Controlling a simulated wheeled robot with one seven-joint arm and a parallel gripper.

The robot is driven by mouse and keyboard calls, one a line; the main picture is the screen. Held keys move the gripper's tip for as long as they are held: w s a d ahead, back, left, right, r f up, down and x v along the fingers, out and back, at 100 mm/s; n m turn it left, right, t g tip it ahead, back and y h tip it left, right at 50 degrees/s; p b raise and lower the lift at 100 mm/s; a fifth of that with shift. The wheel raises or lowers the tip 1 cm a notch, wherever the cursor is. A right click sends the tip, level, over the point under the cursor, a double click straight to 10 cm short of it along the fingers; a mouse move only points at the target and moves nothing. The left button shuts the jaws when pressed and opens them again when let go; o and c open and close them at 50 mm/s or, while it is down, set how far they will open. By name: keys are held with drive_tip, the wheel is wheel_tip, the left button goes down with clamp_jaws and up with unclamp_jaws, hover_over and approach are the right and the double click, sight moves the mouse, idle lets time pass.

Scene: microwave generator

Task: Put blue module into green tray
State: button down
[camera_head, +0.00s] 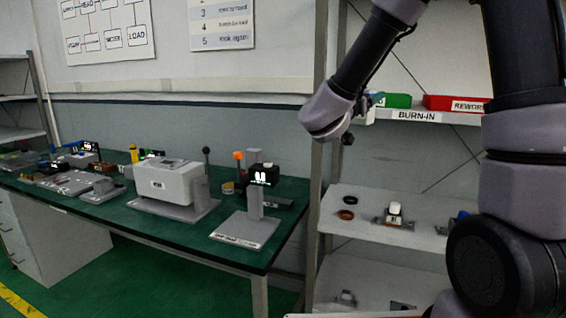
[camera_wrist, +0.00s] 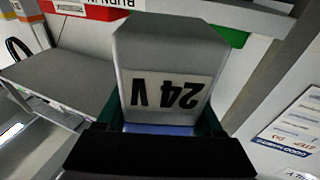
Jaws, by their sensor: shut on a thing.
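My gripper (camera_wrist: 160,122) is shut on a module (camera_wrist: 165,60) in the wrist view. The module has a grey body, an upside-down "24 V" label and a blue strip (camera_wrist: 158,129) beside the jaws; I take it as the blue module. Green finger parts show on both sides of it. The green tray (camera_head: 398,101) is on the upper "BURN-IN" shelf in the head view, close to my wrist. A green edge (camera_wrist: 237,38) shows behind the module in the wrist view. In the head view my wrist hides most of my gripper and the module.
A red "REWORK" tray (camera_head: 455,104) stands right of the green tray. A rack post (camera_head: 318,110) is left of my wrist. Lower shelves (camera_head: 370,232) hold small parts. The green bench (camera_head: 150,232) at left carries a grey machine (camera_head: 165,182) and a stand (camera_head: 253,215).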

drive_tip(key=w+d+f+g+h, duration=0.1)
drive_tip(key=w+d+f, duration=0.1)
drive_tip(key=f, duration=0.9)
drive_tip(key=w+d+f+m+g+h, duration=0.1)
drive_tip(key=w+d+f, duration=0.1)
drive_tip(key=f, duration=0.9)
drive_tip(key=w+d+f+m+g+h, duration=0.1)
drive_tip(key=w+f, duration=0.1)
drive_tip(key=f, duration=0.9)
drive_tip(key=shift+d+f, duration=0.4)
drive_tip(key=shift+d+m, duration=0.15)
drive_tip(key=shift+m, duration=0.15)
